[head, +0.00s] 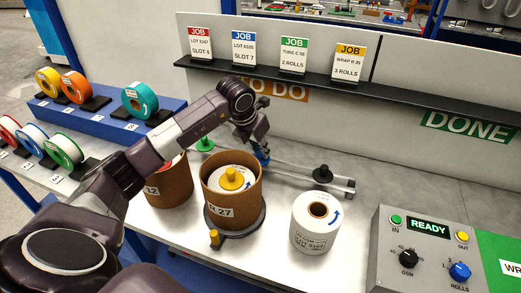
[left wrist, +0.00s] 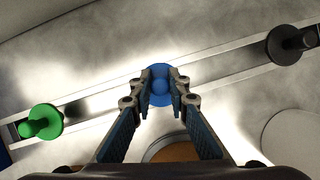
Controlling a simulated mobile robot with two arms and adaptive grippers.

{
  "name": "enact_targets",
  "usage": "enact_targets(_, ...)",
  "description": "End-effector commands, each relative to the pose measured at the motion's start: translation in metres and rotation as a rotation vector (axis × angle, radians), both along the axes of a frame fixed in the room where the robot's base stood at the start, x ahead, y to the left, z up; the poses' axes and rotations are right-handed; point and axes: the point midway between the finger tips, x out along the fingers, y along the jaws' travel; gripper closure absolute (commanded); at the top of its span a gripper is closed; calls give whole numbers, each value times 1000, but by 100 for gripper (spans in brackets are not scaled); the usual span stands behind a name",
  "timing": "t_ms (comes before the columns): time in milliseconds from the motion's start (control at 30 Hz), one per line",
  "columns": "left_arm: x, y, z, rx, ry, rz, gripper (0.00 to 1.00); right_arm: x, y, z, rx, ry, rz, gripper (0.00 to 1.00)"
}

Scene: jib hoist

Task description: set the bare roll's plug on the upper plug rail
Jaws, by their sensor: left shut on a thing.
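My left gripper (head: 262,152) is shut on a blue plug (head: 263,158) at the plug rail (head: 350,187). In the left wrist view the blue plug (left wrist: 160,86) sits between the fingertips (left wrist: 160,82), in line with the rail (left wrist: 228,73). I cannot tell whether it rests on the rail or hovers just above. A green plug (left wrist: 41,121) is at the rail's left part and a black plug (left wrist: 287,45) at its right. The bare white roll (head: 316,225) stands upright on the table, its brown core open. My right gripper is not in view.
A cardboard tube (head: 233,205) marked 27 holds a roll with a yellow plug (head: 232,179). Another cardboard tube (head: 168,185) stands to its left. A control box (head: 420,260) reading READY is at the right. Coloured spools (head: 140,98) stand at the left. A black card shelf (head: 350,88) runs behind.

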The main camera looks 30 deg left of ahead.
Motion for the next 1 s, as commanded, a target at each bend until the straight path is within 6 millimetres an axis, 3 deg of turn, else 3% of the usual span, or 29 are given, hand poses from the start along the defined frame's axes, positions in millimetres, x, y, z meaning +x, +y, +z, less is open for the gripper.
enact_targets(367, 0, 0, -2, 0, 0, 0, 99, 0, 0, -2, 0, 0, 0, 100)
enact_targets(400, 0, 0, -2, 0, 0, 0, 81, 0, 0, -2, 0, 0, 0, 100)
enact_targets(567, 0, 0, -2, 0, -1, 0, 64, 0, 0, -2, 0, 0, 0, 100)
enact_targets(867, 0, 0, 0, 0, -1, 0, 64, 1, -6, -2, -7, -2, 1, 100)
enact_targets(1000, -5, 1, 13, 2, -3, 0, 64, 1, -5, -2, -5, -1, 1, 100)
